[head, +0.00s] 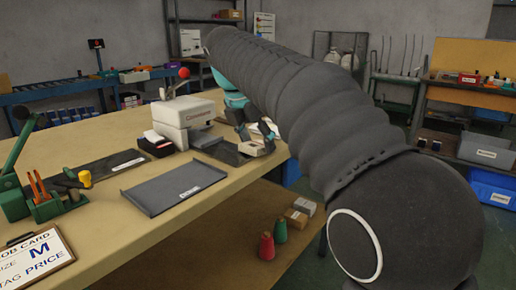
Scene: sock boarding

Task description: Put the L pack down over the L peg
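My arm in its dark ribbed sleeve crosses the view from lower right to upper centre. Its teal wrist shows below the sleeve, and what looks like my gripper (258,138) is low over the right end of the bench, partly hidden. A small whitish thing shows at or behind the fingers; I cannot tell whether it is held or what it is. I cannot make out an L pack or read an L mark. Several thin upright rods (398,65) stand at the back right; I cannot tell whether one is the L peg.
Thread cones (267,246) and small boxes (300,214) sit lower. A table (470,95) stands at right.

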